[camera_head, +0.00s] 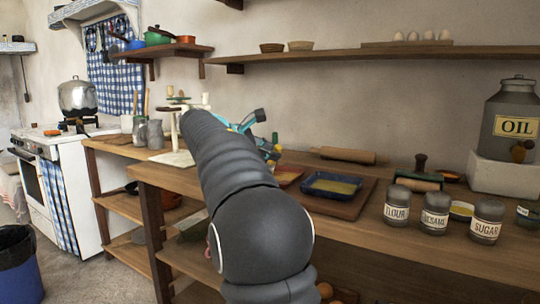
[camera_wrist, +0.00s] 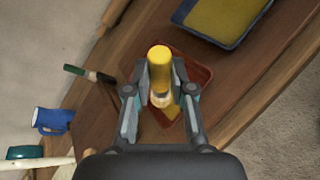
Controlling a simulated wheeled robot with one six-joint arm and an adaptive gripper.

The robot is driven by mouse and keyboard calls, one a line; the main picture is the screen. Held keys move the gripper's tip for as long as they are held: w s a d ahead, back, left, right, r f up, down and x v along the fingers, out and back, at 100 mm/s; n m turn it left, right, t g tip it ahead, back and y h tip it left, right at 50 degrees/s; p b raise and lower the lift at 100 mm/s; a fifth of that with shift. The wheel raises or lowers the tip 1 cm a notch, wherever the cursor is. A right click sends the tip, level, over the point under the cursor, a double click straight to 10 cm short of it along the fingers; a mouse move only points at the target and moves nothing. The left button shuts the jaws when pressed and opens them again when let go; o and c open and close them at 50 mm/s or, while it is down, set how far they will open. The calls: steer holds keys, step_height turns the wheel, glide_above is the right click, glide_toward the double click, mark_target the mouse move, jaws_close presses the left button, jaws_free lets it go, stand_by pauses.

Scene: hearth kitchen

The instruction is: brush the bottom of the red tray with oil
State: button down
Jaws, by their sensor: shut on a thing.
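The red tray (camera_wrist: 197,75) lies on the worktop below my gripper (camera_wrist: 160,82) in the wrist view. Its red edge (camera_head: 290,177) shows partly behind my arm in the head view. My gripper is shut on an upright yellow-handled thing (camera_wrist: 159,55), which looks like a brush seen end-on, with a pale lower part. A yellowish patch shows on the tray's bottom beside it. I cannot tell whether its lower end touches the tray. The grey oil jar (camera_head: 515,123), labelled OIL, stands on a white block at the far right.
A blue tray with yellow contents (camera_head: 333,186) stands right of the red tray on a wooden board. A rolling pin (camera_head: 347,155) lies behind. Labelled jars (camera_head: 435,212) stand at the right front. A green-handled tool (camera_wrist: 88,74) and blue mug (camera_wrist: 53,120) are at left in the wrist view.

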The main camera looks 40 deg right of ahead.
steer(key=shift+r, duration=2.05)
steer(key=shift+r, duration=1.5)
steer(key=shift+s+d+f+n+g, duration=0.25)
steer(key=shift+s+d+n+g, duration=0.1)
steer(key=shift+s+d+n, duration=0.15)
steer(key=shift+s+d+f+n+g, duration=0.2)
steer(key=shift+s+d+n+g, duration=0.15)
steer(key=shift+d+n, duration=0.2)
steer(key=shift+f, duration=2.9)
steer(key=shift+f+b, duration=0.4)
steer(key=shift+f, duration=0.4)
steer(key=shift+d+r, duration=0.1)
steer(key=shift+d, duration=0.05)
